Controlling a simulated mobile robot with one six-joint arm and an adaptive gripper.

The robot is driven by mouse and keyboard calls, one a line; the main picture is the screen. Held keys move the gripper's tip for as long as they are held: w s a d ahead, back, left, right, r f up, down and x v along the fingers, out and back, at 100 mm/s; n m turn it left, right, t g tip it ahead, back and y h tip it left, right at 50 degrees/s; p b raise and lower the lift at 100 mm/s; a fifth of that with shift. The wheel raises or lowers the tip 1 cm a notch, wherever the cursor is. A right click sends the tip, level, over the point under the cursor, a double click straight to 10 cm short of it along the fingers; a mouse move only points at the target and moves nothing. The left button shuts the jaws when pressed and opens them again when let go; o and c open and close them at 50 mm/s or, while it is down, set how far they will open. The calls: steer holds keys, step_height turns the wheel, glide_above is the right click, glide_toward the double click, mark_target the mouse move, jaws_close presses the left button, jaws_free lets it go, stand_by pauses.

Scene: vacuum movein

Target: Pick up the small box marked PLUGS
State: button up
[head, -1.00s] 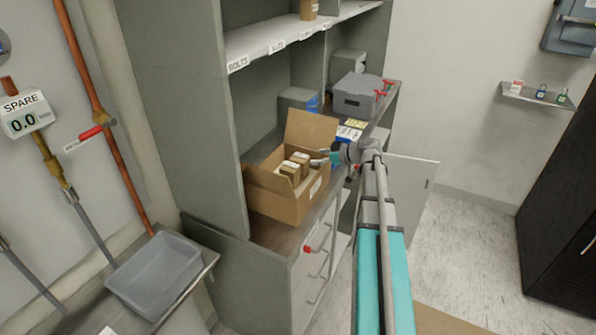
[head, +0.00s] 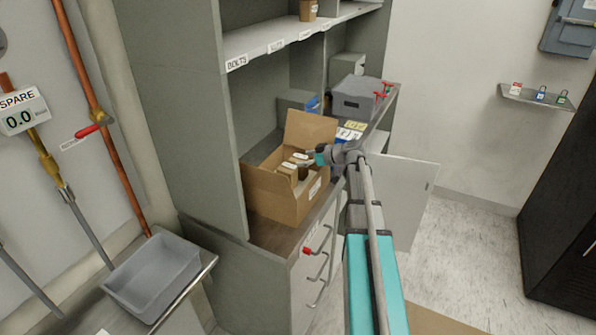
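An open cardboard box (head: 270,205) stands on the cabinet counter with its flaps up. Small brown boxes (head: 287,171) with pale labels sit inside it. Their labels are too small to read, so I cannot tell which is marked PLUGS. My gripper (head: 308,160) reaches in from the right, over the open box's right side, with its tip close to the small boxes. The fingers are too small and partly hidden to tell whether they are open or touching a box.
A grey case (head: 357,97) with red clips and yellow and white cards (head: 351,130) lie behind on the counter. A shelf (head: 285,33) labelled BOLTS hangs above. A cabinet door (head: 403,195) stands open at right. A grey tray (head: 153,277) sits lower left.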

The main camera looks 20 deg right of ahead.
steer(key=shift+w+a+f, duration=0.2)
steer(key=shift+w+a, duration=0.05)
steer(key=shift+w, duration=0.15)
steer(key=shift+s, duration=0.1)
steer(key=c, duration=1.1)
